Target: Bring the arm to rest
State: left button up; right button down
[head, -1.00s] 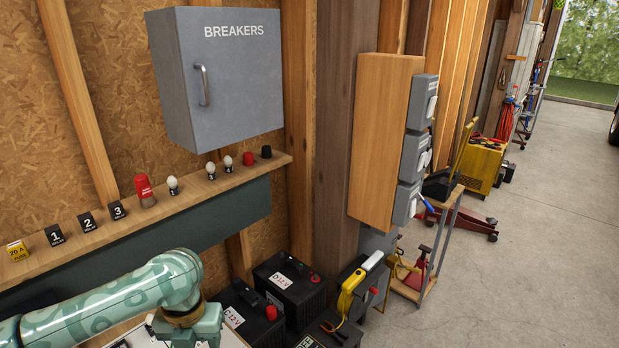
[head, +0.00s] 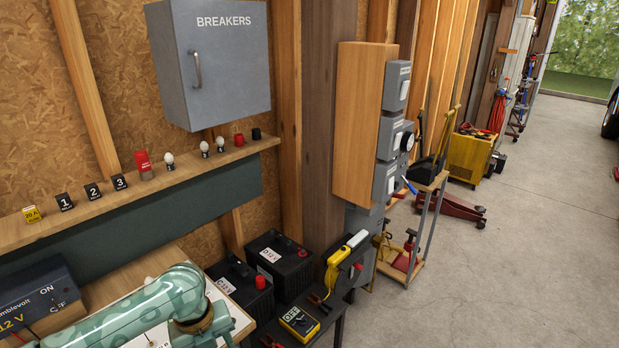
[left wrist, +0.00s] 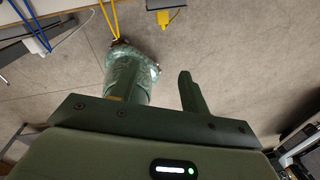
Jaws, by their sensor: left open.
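My left arm, patterned in pale and dark green, comes in from the lower left of the head view over a wooden bench top (head: 118,279). Its end bends down at the bottom edge, and its fingers are out of that picture. In the left wrist view my left gripper (left wrist: 152,90) is open, its two dark green fingers apart with nothing seen between them. Grey concrete floor (left wrist: 225,60) lies beyond the fingers. A green patterned part of my own body shows behind the left finger. My right gripper is in neither view.
A shelf (head: 150,182) with small blocks and bulbs runs along the wall under the grey BREAKERS cabinet (head: 221,65). Black batteries (head: 280,262) and a yellow meter (head: 298,321) stand right of the arm. Open floor (head: 520,240) lies at the right.

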pick_arm(q)
notch_tip(320, 180, down, 18)
jog(key=s+a+f+n+t+b, duration=0.1)
jog(key=s+n+t+b, duration=0.1)
jog(key=n, duration=1)
jog(key=s+a+f+n+b, duration=0.1)
jog(key=s+a+f+n, duration=0.3)
jog(key=s+f, duration=0.55)
jog(key=s+f+n, duration=0.3)
jog(key=s+f, duration=0.2)
jog(key=s, duration=0.5)
jog(key=s+f+n+g+b, duration=0.1)
jog(key=s+f+n, duration=0.3)
jog(key=s, duration=0.7)
jog(key=s+f+n+y+b, duration=0.1)
jog(key=s+f+n, duration=0.2)
jog(key=s+f, duration=0.3)
jog(key=s, duration=0.5)
jog(key=shift+s+a+f+n+g, duration=0.15)
jog(key=shift+a+f+n+g, duration=0.15)
jog(key=shift+g, duration=0.1)
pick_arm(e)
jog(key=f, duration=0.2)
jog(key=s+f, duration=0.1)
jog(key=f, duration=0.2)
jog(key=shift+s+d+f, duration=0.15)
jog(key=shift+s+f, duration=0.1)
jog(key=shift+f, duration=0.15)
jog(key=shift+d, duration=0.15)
